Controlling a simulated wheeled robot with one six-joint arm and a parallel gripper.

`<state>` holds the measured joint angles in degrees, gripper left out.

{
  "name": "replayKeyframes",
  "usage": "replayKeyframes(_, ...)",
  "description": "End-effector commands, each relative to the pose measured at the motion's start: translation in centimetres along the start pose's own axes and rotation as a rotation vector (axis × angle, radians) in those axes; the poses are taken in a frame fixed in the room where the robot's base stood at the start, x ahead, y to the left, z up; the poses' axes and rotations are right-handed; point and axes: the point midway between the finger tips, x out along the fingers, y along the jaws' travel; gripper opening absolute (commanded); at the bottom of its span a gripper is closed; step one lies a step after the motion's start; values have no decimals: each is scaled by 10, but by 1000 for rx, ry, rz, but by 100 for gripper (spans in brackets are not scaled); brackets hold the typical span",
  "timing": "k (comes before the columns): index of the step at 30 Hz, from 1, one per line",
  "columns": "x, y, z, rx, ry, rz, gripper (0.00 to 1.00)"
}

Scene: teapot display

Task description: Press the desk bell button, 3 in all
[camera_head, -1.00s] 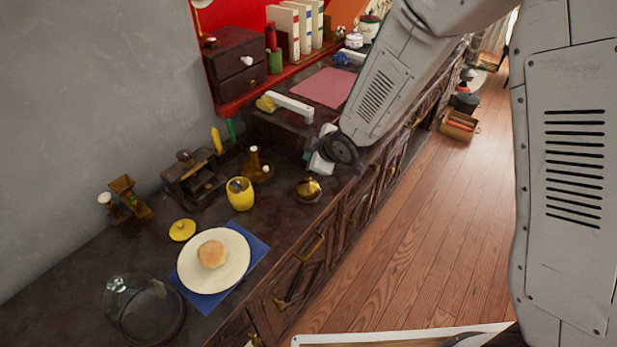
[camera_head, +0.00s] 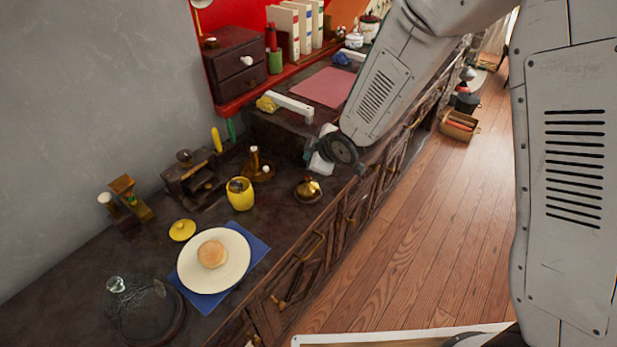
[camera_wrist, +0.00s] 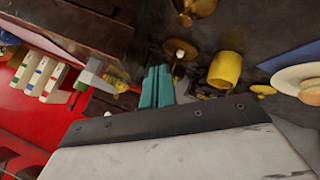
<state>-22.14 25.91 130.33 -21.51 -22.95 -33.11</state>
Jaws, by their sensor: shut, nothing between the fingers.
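The brass desk bell (camera_head: 308,189) stands on the dark counter near its front edge, dome up on a dark base. A brass dome that looks like the bell (camera_wrist: 201,7) also shows at the top edge of the wrist view, partly cut off. My gripper (camera_head: 309,152) is above the counter, behind the bell in the head view and apart from it. Its teal fingers (camera_wrist: 157,86) are together and empty in the wrist view. My wrist hides part of the fingers in the head view.
A yellow cup (camera_head: 240,194) and a candle holder (camera_head: 257,166) stand left of the bell. A plate (camera_head: 214,261) with a bun, a glass dome (camera_head: 142,308) and a wooden box (camera_head: 192,180) are farther left. The raised shelf (camera_head: 268,125) is behind. The wooden floor (camera_head: 430,240) is open.

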Motion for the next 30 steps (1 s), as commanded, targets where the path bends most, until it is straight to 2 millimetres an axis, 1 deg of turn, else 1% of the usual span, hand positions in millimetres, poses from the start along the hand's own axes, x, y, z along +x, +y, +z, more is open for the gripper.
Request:
replayKeyframes(2,-1,1,-1,0,1,1,0)
replayKeyframes(9,-25,18,-17,0,1,2,0)
replayKeyframes(12,-28,19,-19,0,0,1,0)
replayKeyframes(23,-23,16,-17,1,-1,-2,0)
replayKeyframes(26,-17,11,-13,0,-1,-4,0)
replayKeyframes(30,-4,1,-2,2,-3,-3,0)
